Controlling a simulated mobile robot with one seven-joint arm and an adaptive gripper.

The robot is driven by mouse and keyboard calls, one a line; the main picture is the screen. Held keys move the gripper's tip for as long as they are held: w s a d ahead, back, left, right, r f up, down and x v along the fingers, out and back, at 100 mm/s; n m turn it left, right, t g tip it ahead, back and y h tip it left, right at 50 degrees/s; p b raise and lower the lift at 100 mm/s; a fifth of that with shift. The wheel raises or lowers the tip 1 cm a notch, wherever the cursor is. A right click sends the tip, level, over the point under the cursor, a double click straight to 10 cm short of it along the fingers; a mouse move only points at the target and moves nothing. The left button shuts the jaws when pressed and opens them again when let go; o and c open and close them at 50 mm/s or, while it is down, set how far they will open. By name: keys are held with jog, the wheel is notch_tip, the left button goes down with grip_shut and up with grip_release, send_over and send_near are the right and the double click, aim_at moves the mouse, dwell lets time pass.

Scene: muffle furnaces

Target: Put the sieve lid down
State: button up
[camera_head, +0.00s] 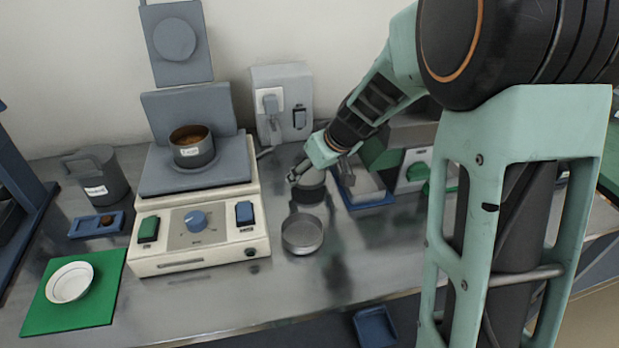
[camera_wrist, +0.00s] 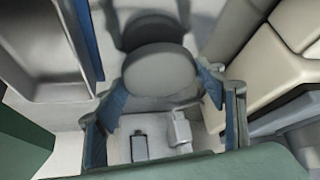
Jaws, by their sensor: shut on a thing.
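The sieve lid (camera_wrist: 160,70) is a grey round disc between the fingers of my gripper (camera_wrist: 163,88) in the wrist view. The fingers close on its two sides. In the head view my gripper (camera_head: 312,168) is above the metal bench, right of the heating device, with the grey lid (camera_head: 312,179) under it. Whether the lid touches the bench is hard to tell. A round shallow metal pan (camera_head: 303,234) stands on the bench in front of the lid. A dark round shape, perhaps a shadow, lies beyond the lid in the wrist view.
The beige heating device (camera_head: 195,235) with a cup (camera_head: 193,152) on its plate stands left. A blue-edged tray (camera_head: 365,186) is close on the right. A socket box (camera_head: 283,100) is behind. The bench front (camera_head: 335,275) is free.

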jog(key=shift+s+f, duration=0.1)
jog(key=shift+f, duration=0.7)
jog(key=shift+f+b, duration=0.15)
jog(key=shift+b, duration=0.3)
jog(key=o, duration=1.2)
jog(key=shift+d+r+p, duration=0.1)
jog(key=shift+r+p, duration=0.25)
jog(key=shift+r, duration=0.1)
jog(key=p+v, duration=0.2)
jog(key=v, duration=0.9)
jog(key=shift+s+r, duration=0.15)
jog(key=shift+s, duration=0.1)
